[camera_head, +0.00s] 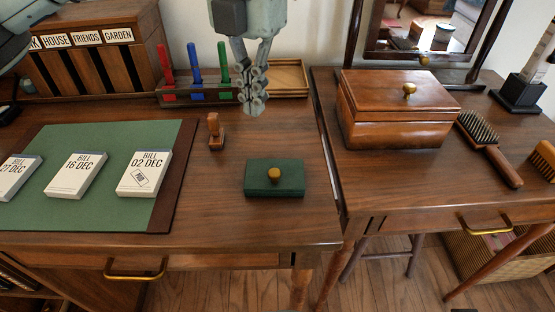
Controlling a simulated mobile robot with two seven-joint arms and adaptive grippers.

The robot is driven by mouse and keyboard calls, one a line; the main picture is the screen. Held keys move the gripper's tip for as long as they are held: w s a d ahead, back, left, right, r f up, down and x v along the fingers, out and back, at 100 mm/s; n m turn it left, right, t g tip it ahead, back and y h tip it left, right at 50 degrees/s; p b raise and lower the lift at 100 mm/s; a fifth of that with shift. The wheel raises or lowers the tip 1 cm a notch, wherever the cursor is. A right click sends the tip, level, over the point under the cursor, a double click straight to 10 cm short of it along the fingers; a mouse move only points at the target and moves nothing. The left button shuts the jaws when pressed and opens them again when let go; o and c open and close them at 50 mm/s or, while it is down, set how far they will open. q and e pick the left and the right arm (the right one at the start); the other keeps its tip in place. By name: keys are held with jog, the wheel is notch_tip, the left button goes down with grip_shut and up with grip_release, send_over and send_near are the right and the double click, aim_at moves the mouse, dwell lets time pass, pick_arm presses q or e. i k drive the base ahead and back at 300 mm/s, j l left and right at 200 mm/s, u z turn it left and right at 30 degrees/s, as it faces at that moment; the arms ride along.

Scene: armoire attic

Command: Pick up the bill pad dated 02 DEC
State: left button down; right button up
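The bill pad dated 02 DEC (143,172) is a white block at the right end of a row of pads. It lies on a green desk mat (110,138) with a brown edge, and bears a dark framed mark below its date. The 16 DEC pad (77,175) and the 27 DEC pad (17,178) lie to its left, the latter cut by the picture edge.
A wooden stamp (215,131) and a green box with a round knob (274,178) stand right of the mat. Red, blue and green markers (195,64) stand behind. A labelled sorter (85,60) is at back left. A wooden chest (397,112) and brush (487,147) occupy the right table.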

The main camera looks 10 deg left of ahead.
aim_at(143, 177)
jog(key=k+l, duration=1.15)
jog(key=l, duration=0.25)
